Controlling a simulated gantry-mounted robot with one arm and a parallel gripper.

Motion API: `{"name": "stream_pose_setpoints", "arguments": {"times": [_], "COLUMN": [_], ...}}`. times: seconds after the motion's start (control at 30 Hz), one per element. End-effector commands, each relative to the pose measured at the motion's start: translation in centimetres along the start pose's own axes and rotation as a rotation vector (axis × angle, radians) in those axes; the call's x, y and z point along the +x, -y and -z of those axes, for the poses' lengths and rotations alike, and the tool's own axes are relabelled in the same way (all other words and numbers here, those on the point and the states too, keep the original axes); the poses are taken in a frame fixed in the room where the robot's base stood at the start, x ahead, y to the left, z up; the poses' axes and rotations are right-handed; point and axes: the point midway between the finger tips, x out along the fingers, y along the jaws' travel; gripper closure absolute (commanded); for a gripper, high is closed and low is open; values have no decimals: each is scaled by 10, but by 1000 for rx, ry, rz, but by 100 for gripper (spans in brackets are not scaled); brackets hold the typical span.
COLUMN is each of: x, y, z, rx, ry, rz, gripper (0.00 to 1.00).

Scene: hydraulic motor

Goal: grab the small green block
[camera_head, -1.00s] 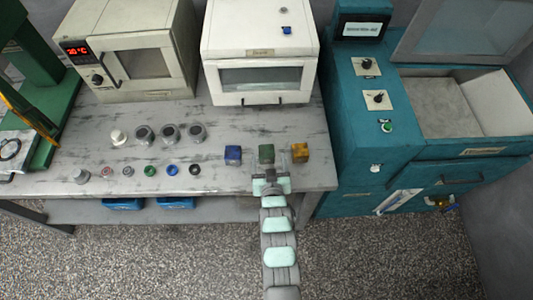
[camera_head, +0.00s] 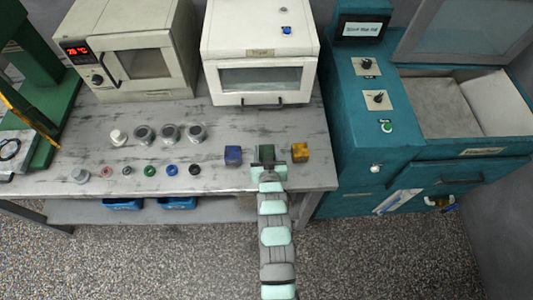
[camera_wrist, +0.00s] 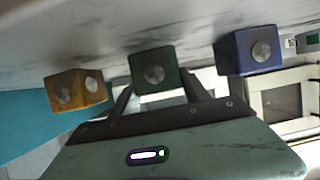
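The small green block (camera_head: 266,151) stands on the marbled table, between a blue block and a yellow-orange block. It is a cube with a round metallic disc on one face, seen in the wrist view (camera_wrist: 154,70). My gripper (camera_head: 268,163) is at the near side of the green block and partly hides its lower part in the head view. In the wrist view my gripper (camera_wrist: 156,86) is open, with one finger at each side of the green block. I cannot tell whether either finger touches it.
The blue block (camera_head: 233,154) is to the left and the yellow-orange block (camera_head: 300,152) to the right, each with a small gap. Several round parts and caps (camera_head: 150,171) lie farther left. A white oven (camera_head: 262,80) stands behind; a teal machine (camera_head: 345,120) is at right.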

Motion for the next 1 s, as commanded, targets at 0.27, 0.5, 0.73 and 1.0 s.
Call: {"name": "stream_pose_setpoints", "arguments": {"times": [0.27, 0.5, 0.73, 1.0], "x": [0, 0, 0, 0], "y": [0, 0, 0, 0], "z": [0, 0, 0, 0], "rx": [0, 0, 0, 0], "ry": [0, 0, 0, 0], "rz": [0, 0, 0, 0], "gripper": [70, 90, 100, 100]}}
